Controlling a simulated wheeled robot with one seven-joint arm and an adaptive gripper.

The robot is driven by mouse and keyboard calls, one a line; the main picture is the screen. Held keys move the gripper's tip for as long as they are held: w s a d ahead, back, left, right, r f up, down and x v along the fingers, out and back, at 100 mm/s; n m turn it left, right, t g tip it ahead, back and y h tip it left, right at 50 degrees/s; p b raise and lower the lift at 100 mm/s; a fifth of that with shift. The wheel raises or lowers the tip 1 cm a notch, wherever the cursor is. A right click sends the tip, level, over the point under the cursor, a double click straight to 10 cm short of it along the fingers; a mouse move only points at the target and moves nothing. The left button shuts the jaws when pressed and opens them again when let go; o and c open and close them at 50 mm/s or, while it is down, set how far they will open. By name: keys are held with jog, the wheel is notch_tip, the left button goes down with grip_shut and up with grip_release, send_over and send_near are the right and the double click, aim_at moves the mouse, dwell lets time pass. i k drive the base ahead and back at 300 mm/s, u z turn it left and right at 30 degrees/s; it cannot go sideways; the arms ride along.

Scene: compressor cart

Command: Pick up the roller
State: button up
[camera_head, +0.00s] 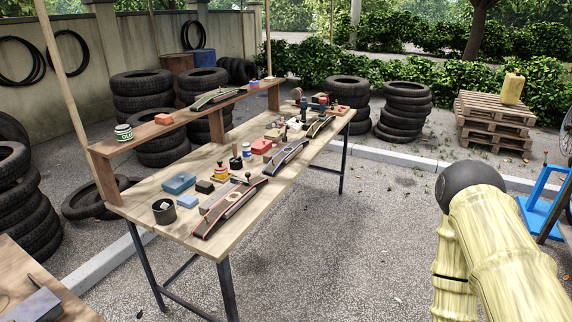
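I cannot make out for certain which thing is the roller. Many small tools stand on the wooden workbench (205,235), too small to tell apart. One candidate is a dark piece with an upright handle (235,158) near the middle of the bench. My arm (490,240), yellow with a black joint, shows at the right, apart from the bench. My gripper is not in view.
Long board-like tools (228,207) lie along the bench front, with a dark cup (164,211) and blue box (179,183) at its near end. A raised shelf (160,130) runs behind. Tyre stacks (407,108) and pallets (492,122) stand beyond.

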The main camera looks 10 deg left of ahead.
aim_at(234, 148)
jog(key=u, duration=0.55)
jog(key=k, duration=0.2)
jog(key=z, duration=1.25)
jog(key=i, duration=1.55)
jog(key=u, duration=1.1)
jog(key=i, duration=0.85)
jog(key=u, duration=1.1)
jog(key=i, duration=0.25)
jog(key=u, duration=0.15)
